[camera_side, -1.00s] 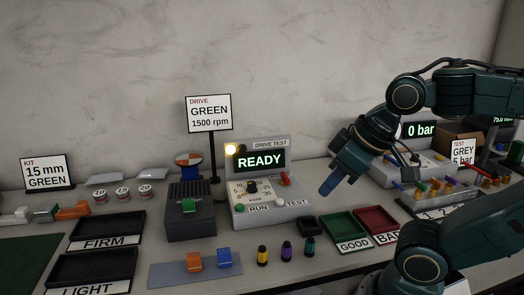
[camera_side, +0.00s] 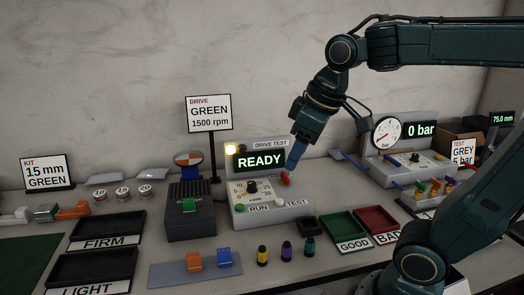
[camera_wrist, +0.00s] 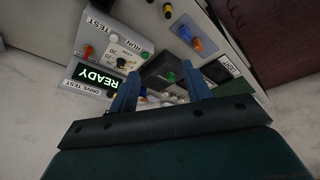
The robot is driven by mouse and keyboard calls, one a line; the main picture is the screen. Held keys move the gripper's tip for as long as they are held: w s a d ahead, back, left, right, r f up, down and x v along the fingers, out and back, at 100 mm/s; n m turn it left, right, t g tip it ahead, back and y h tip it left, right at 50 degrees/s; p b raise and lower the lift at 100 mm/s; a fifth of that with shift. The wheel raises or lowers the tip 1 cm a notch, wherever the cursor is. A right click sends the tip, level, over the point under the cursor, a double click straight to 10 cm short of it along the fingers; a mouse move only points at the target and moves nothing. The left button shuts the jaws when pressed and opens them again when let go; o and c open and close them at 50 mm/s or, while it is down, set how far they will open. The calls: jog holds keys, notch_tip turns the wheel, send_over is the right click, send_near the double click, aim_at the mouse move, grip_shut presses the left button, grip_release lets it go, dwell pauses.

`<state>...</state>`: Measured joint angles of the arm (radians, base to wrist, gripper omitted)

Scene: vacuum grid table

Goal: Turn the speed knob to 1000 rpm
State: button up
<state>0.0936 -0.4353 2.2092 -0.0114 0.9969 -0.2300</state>
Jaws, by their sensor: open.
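The box's display (camera_side: 260,160) reads READY in green. The knob also shows upside down in the wrist view (camera_wrist: 121,62); which mark it points at is too small to tell. My gripper (camera_side: 291,165) hangs above and right of the knob, by the display's right edge in the side view. In the wrist view its two blue fingers (camera_wrist: 160,88) stand apart with nothing held, and the knob lies left of them.
A sign (camera_side: 209,113) reads DRIVE GREEN 1500 rpm. A red control (camera_side: 285,178) sits right of the dial, with RUN and TEST buttons below. A dark motor block (camera_side: 190,222) stands left of the box. Green (camera_side: 343,228) and red trays lie to the right.

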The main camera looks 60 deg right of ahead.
jog(key=w+d+n+g, duration=0.1)
jog(key=w+d, duration=0.2)
jog(key=w, duration=0.4)
jog(key=n+g, duration=0.3)
jog(key=n, duration=0.1)
send_over(251, 182)
notch_tip(251, 182, down, 9)
jog(key=shift+d+f, duration=0.1)
notch_tip(251, 182, down, 14)
jog(key=shift+s+r, duration=0.1)
jog(key=shift+s, duration=0.05)
jog(key=c, duration=1)
